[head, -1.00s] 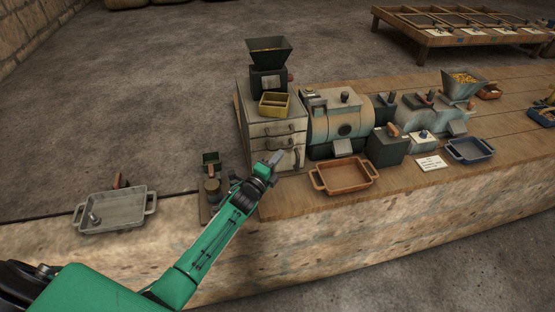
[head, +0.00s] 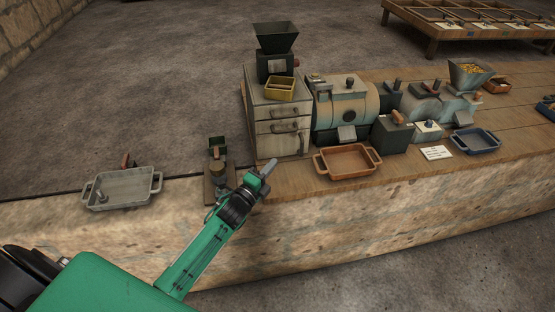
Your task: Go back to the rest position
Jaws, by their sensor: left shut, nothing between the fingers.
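My left gripper (head: 268,168) is shut and empty, at the end of my green arm reaching in from the lower left. It is in front of the drawer cabinet (head: 281,130), above the front edge of the bench. My right gripper is not in view. The belt-drive machine (head: 345,103) stands to the right of the cabinet, with a hopper (head: 470,73) holding yellow bits at its far end.
A grey tray (head: 122,190) lies on the stone ledge (head: 60,238) at left. A small dark device (head: 217,172) stands between it and the cabinet. A brown tray (head: 347,163) and a blue tray (head: 476,141) sit along the bench's front. The floor in front is clear.

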